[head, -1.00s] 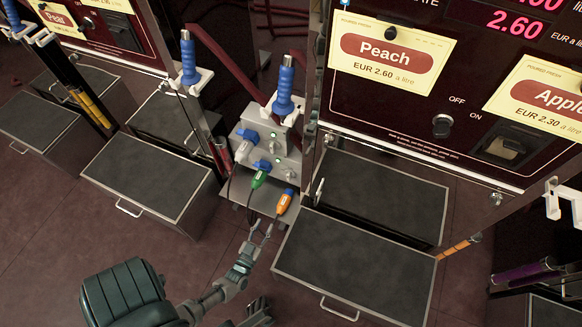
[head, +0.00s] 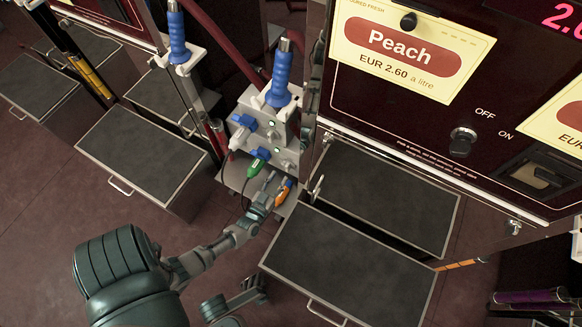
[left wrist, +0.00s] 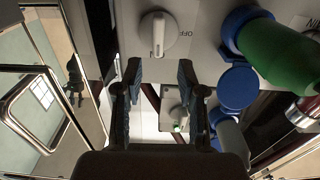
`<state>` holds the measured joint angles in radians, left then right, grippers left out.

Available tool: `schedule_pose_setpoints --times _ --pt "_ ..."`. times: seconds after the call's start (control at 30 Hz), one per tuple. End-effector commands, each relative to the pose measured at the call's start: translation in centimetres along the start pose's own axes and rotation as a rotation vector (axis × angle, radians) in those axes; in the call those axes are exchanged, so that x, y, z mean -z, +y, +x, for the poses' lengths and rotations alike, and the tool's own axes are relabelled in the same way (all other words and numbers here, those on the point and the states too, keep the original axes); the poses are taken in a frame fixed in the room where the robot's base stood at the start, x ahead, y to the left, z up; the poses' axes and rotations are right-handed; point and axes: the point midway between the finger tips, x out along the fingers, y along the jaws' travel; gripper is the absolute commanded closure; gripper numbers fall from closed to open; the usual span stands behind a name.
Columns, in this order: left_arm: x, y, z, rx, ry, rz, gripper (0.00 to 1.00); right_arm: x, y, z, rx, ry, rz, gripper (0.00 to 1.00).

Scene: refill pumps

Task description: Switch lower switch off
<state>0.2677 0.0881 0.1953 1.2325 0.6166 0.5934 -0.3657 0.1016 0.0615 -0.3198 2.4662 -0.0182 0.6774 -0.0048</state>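The lower switch (left wrist: 158,36) is a pale rotary knob on a grey box; its handle lies along the picture's vertical in the left wrist view. My left gripper (left wrist: 158,78) is open and empty. Its two fingertips point at the knob, one to each side of its line, and look short of it. In the head view my left gripper (head: 273,184) is at the lower front of the grey switch box (head: 254,118), close to the orange plug (head: 284,191). The green plug (head: 258,167) sits in a blue socket beside the knob; it also shows in the left wrist view (left wrist: 284,58).
A second knob (left wrist: 176,115) with a green light is farther off in the left wrist view. A blue-handled nozzle (head: 279,88) stands above the box. The Peach pump (head: 400,55) is at right, with dark-topped bins (head: 345,262) in front.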

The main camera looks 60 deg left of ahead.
Motion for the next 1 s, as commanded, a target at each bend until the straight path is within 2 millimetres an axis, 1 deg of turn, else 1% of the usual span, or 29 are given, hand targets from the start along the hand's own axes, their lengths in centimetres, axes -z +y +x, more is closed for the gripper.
schedule_pose_setpoints --times 0.03,0.1,0.2,0.3,0.47,0.7,0.77,0.8,0.87,1.0 --pt "-0.5 -0.1 1.0 0.000 -0.002 0.004 0.60 -0.4 0.1 -0.3 0.001 0.006 0.000 0.60" --pt "-0.4 -0.1 2.4 -0.001 -0.002 0.005 0.60 -0.5 0.1 -0.2 0.005 0.019 0.000 0.60" --pt "-0.2 0.0 4.0 0.000 -0.001 0.005 0.60 -0.6 0.2 0.0 0.009 0.034 0.000 0.60" --pt "0.0 0.1 5.1 0.000 0.002 0.006 0.60 -0.6 0.2 0.2 0.013 0.047 -0.001 0.60" --pt "0.1 0.0 5.9 0.000 0.001 0.002 0.60 -0.5 -0.1 0.5 0.018 0.057 -0.002 0.60" --pt "0.2 0.0 6.0 0.000 0.002 0.000 0.60 -0.8 0.0 0.5 0.018 0.054 -0.002 0.60" --pt "0.2 0.0 6.0 0.000 0.002 0.000 0.75 -0.8 0.0 0.5 0.018 0.055 -0.002 0.60" --pt "0.2 0.0 6.0 0.000 0.002 0.001 0.85 -0.8 0.0 0.5 0.018 0.055 -0.002 0.60" --pt "0.2 0.0 6.0 0.000 0.002 0.001 1.00 -0.8 0.0 0.5 0.018 0.055 -0.002 0.60" --pt "0.2 0.0 6.0 0.000 0.003 0.002 1.00 -0.8 0.0 0.5 0.017 0.055 -0.001 0.60"
